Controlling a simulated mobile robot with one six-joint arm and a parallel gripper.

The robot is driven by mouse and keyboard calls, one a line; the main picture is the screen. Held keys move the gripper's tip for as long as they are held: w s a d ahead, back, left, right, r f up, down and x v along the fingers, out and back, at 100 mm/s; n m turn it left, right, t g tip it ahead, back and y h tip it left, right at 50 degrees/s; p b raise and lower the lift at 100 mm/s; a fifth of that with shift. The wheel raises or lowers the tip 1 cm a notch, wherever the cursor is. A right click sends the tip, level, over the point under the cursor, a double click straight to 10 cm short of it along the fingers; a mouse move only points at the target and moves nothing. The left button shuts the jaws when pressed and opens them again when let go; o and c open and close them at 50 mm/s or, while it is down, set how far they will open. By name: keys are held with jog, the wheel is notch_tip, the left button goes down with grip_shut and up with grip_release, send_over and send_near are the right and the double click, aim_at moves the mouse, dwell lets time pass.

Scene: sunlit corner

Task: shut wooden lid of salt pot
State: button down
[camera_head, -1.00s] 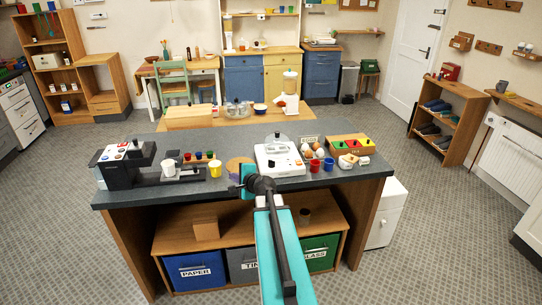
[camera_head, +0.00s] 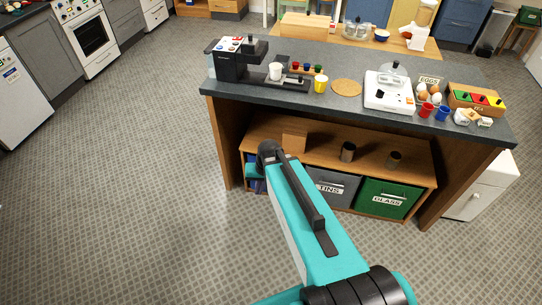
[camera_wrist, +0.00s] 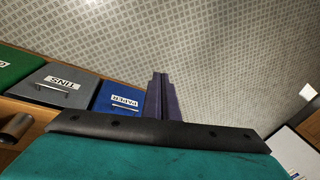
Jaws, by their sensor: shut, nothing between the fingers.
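I cannot make out a salt pot with a wooden lid in either current view. In the wrist view my gripper (camera_wrist: 160,92) shows as two dark fingers close together, shut and empty, with patterned floor behind them. In the head view my teal arm reaches up to the front of the counter's lower shelf, and the gripper itself is hidden behind the arm's far end.
The dark worktop (camera_head: 330,72) carries a black coffee machine (camera_head: 238,60), a round cork mat (camera_head: 347,88), a white scale-like appliance (camera_head: 388,92), and eggs. Below are the tins bin (camera_head: 333,186) and glass bin (camera_head: 388,198). Floor (camera_head: 130,180) on the left is clear.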

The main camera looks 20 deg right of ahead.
jog(key=s+a+f+n+g+b, duration=0.1)
jog(key=s+f+g+b, duration=0.2)
jog(key=s+f+b, duration=0.6)
jog(key=s+a+f+n+g+h+b, duration=0.1)
jog(key=s+f+g+b, duration=0.3)
jog(key=s+f+b, duration=0.5)
jog(key=s+f, duration=0.5)
jog(key=f, duration=0.4)
jog(key=s+f+n, duration=0.1)
jog(key=s+f, duration=0.4)
jog(key=f, duration=0.5)
jog(key=shift+s+a+f+n+h+b, duration=0.15)
jog(key=shift+a+f+n+h+b, duration=0.1)
jog(key=shift+n+h+b, duration=0.05)
